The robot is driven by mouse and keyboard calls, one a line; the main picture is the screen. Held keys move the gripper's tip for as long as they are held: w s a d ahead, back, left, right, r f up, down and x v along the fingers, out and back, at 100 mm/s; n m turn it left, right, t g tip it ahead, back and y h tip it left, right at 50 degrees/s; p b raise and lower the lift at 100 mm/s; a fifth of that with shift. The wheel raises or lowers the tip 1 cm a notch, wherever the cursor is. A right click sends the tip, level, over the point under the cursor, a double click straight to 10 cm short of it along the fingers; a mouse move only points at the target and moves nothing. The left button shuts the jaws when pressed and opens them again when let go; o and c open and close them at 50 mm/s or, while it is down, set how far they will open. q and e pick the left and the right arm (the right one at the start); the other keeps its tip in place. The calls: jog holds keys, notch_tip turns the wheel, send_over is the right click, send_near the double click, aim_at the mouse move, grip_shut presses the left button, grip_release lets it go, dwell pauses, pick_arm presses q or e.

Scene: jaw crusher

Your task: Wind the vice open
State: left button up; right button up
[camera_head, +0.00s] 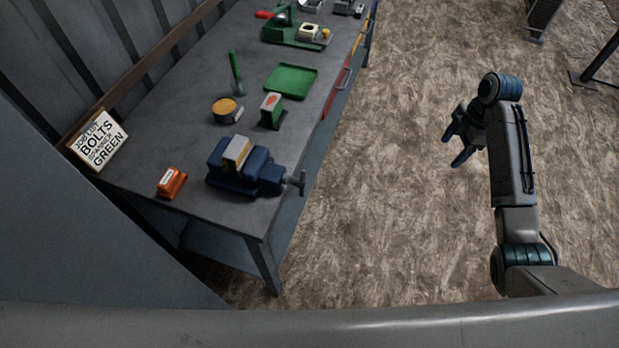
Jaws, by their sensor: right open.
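The vice (233,172) is a dark blue block on the near end of the grey workbench. A yellow and grey piece (237,153) sits at its top, between or on the jaws; I cannot tell which. Its handle (302,182) is a grey bar on a screw at the right, sticking out past the bench's edge. My right gripper (453,153) is open and empty over the brown floor, well to the right of the vice and apart from it. My left gripper is not in view.
A sign (100,140) leans at the wall. The floor between bench and arm is clear.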

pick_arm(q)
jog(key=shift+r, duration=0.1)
pick_arm(e)
jog(key=shift+s+r+n, duration=0.1)
jog(key=shift+r+n, duration=0.2)
jog(key=shift+r, duration=0.3)
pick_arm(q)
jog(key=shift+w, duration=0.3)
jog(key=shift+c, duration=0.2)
